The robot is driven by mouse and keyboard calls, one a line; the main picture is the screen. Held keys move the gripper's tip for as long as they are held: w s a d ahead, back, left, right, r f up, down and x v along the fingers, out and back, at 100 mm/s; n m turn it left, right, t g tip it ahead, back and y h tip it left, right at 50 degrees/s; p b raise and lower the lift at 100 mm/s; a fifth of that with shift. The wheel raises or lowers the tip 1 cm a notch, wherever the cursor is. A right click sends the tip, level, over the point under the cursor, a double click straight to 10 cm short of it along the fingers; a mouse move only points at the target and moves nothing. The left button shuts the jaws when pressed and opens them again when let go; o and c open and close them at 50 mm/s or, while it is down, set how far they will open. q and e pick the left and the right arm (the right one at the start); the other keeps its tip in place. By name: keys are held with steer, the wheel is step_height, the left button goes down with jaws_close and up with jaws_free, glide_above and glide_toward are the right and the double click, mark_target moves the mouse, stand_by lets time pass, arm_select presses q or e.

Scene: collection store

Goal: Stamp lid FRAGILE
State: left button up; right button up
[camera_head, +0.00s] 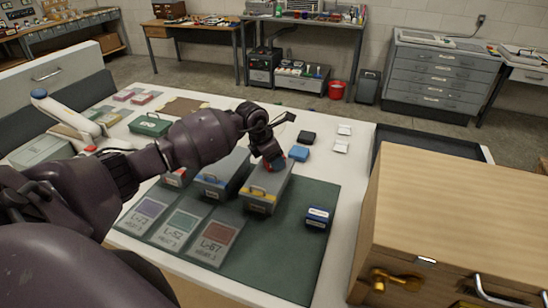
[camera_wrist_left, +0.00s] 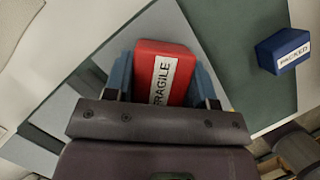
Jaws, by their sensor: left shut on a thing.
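My left gripper (camera_head: 272,160) is shut on a red stamp block labelled FRAGILE. The stamp (camera_wrist_left: 163,72) shows clearly between the fingers in the left wrist view, and in the head view it is mostly hidden by the gripper. The gripper is over the far part of the lid of the grey box with a yellow band (camera_head: 260,195). I cannot tell whether the stamp touches the lid. No mark shows on the visible part of the lid. My right gripper is not in view.
A blue PACKED stamp (camera_head: 318,217) stands on the green mat (camera_head: 290,240), right of the boxes. A grey box with a blue band (camera_head: 222,180) is close on the left. Printed cards (camera_head: 214,238) lie in front. A wooden cabinet (camera_head: 450,220) stands at the right.

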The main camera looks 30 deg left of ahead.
arm_select(q)
steer(key=shift+r+p, duration=0.3)
steer(key=shift+r, duration=0.3)
steer(key=shift+r+p, duration=0.3)
steer(key=shift+r, duration=0.3)
steer(key=shift+r+p, duration=0.7)
steer(key=shift+r, duration=0.65)
steer(key=shift+r+p, duration=0.45)
steer(key=shift+r, duration=0.5)
